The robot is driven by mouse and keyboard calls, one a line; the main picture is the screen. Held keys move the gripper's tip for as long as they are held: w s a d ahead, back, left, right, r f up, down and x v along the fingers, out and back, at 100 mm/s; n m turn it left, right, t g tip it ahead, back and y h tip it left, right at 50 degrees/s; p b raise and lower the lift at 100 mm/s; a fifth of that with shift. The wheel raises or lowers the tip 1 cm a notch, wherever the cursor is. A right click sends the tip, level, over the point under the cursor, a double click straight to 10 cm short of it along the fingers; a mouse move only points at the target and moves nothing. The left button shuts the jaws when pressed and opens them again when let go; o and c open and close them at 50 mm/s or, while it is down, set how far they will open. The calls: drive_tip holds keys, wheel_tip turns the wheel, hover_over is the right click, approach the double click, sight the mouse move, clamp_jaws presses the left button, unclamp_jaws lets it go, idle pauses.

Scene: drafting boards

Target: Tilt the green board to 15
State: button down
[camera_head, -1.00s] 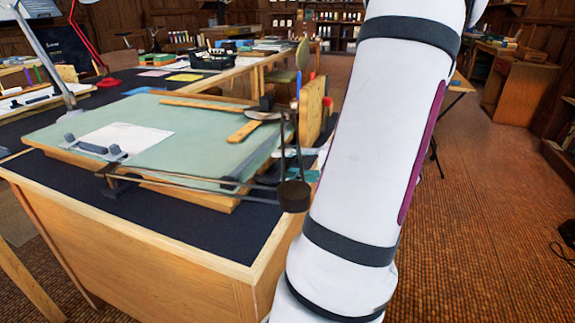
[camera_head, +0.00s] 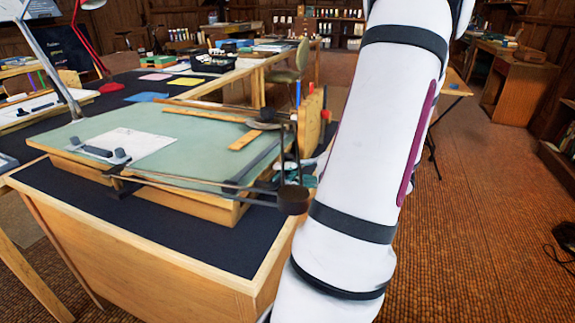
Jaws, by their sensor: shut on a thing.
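The green board (camera_head: 190,143) lies on a wooden base (camera_head: 225,211) on the near desk, at a slight tilt. A white sheet (camera_head: 128,145) and a dark-knobbed bar (camera_head: 98,152) lie on its left part. Thin dark rods run along its near edge to a dark round weight (camera_head: 293,200). My gripper (camera_head: 306,176) shows only as small teal parts at the board's right edge. It appears shut on that edge, but my white arm hides most of the contact. No angle reading is legible.
A wooden upright plate (camera_head: 312,118) stands at the board's right end. A long wooden strip (camera_head: 205,112) and a short one (camera_head: 245,140) lie on the board. A lamp (camera_head: 52,75) stands behind left. Open floor (camera_head: 470,230) lies to the right.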

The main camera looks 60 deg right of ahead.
drive_tip(key=shift+w+d+r+m+p, duration=0.15)
drive_tip(key=shift+r+p, duration=0.6)
drive_tip(key=shift+p, duration=0.65)
drive_tip(key=shift+s+d+r+m+p, duration=0.15)
drive_tip(key=shift+r+p, duration=0.55)
drive_tip(key=shift+p, duration=0.7)
drive_tip(key=r+p, duration=0.1)
drive_tip(key=p, duration=0.1)
drive_tip(key=r+m+p, duration=0.1)
drive_tip(key=p, duration=0.2)
drive_tip(key=shift+w+d+r+y+p, duration=0.1)
drive_tip(key=shift+d+r+y+p, duration=0.2)
drive_tip(key=shift+d+r, duration=0.05)
drive_tip(key=c, duration=1.6)
unclamp_jaws()
drive_tip(key=shift+f, duration=0.1)
drive_tip(key=v, duration=1.2)
